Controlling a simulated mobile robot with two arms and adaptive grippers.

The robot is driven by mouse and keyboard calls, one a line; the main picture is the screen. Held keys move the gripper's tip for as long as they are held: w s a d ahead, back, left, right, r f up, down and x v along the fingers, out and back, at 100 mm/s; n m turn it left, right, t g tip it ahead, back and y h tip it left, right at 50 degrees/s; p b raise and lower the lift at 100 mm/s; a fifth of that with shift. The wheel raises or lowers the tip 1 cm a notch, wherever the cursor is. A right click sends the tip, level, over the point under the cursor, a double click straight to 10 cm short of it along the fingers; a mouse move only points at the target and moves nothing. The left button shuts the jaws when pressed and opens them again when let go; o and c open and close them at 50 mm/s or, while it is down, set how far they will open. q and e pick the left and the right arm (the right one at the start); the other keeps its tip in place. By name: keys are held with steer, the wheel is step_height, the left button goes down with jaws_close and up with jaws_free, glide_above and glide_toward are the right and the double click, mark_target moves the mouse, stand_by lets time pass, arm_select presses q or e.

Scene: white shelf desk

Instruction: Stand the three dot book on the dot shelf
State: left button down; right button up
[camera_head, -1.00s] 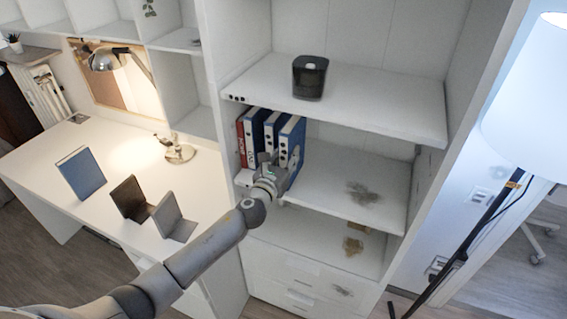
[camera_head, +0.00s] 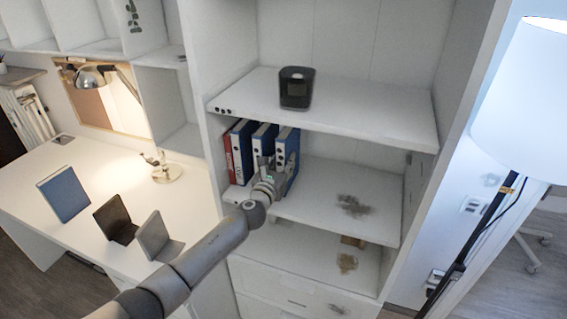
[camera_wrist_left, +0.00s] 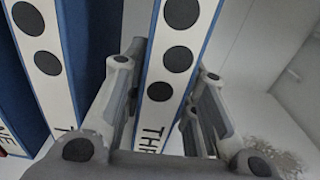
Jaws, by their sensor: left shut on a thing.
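The three dot book (camera_head: 287,146) is a blue binder with a white, dotted spine. It stands upright at the right end of a short row on the middle shelf (camera_head: 318,205). In the left wrist view its spine (camera_wrist_left: 181,36) is marked "THR" and sits between my fingers. My left gripper (camera_head: 268,172) is shut on the lower part of this book; the fingers (camera_wrist_left: 163,76) lie on both sides of it. The upper shelf (camera_head: 350,110) has three black dots on its front edge at the left. My right gripper is not in view.
A blue binder (camera_head: 262,140) and a red one (camera_head: 238,150) stand left of the held book. A black device (camera_head: 295,88) stands on the upper shelf, with free room to its right. Bookends (camera_head: 160,240) and a lamp (camera_head: 92,77) are on the desk at left.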

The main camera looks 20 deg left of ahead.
arm_select(q)
steer(key=shift+r, duration=0.15)
steer(key=c, duration=1.1)
jaws_free()
steer(key=shift+f, duration=0.25)
steer(key=s, duration=1.2)
steer(key=shift+a+r, duration=0.2)
steer(key=shift+a, duration=0.2)
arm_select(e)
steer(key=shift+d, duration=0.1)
arm_select(q)
steer(key=shift+f, duration=0.1)
